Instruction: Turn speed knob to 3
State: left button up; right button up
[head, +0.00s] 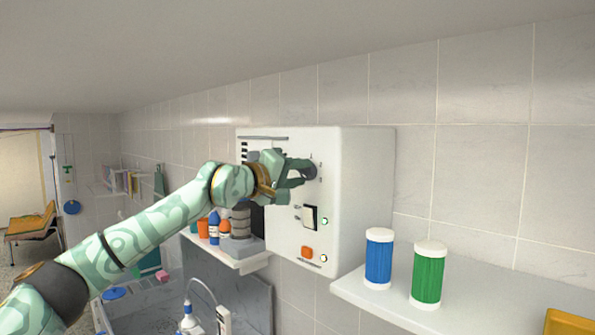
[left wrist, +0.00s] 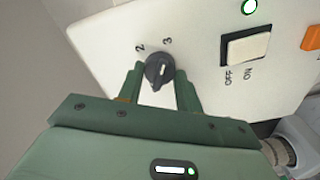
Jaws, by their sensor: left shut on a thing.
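The dark speed knob (head: 309,172) sits on the front of a white wall box (head: 350,190). In the left wrist view the round knob (left wrist: 158,72) has a short pale mark on its face, and the numbers 2 and 3 are printed beyond it. The mark runs roughly up the picture; I cannot tell exactly which number it meets. My left gripper (head: 302,172) is shut on the knob, with one green finger on each side of it in the left wrist view (left wrist: 159,84). My right gripper is not in view.
A white rocker switch (left wrist: 246,46) marked OFF and ON and a lit green lamp (left wrist: 249,7) are beside the knob. An orange button (head: 307,252) is lower on the box. Blue (head: 378,260) and green (head: 428,275) containers stand on a shelf at the right.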

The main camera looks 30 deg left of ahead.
pick_arm(q)
jog(key=shift+f+m, duration=0.15)
jog(key=shift+m, duration=0.15)
jog(key=o, duration=1)
jog(key=shift+b+v, duration=3.4)
jog(key=shift+v, duration=4.75)
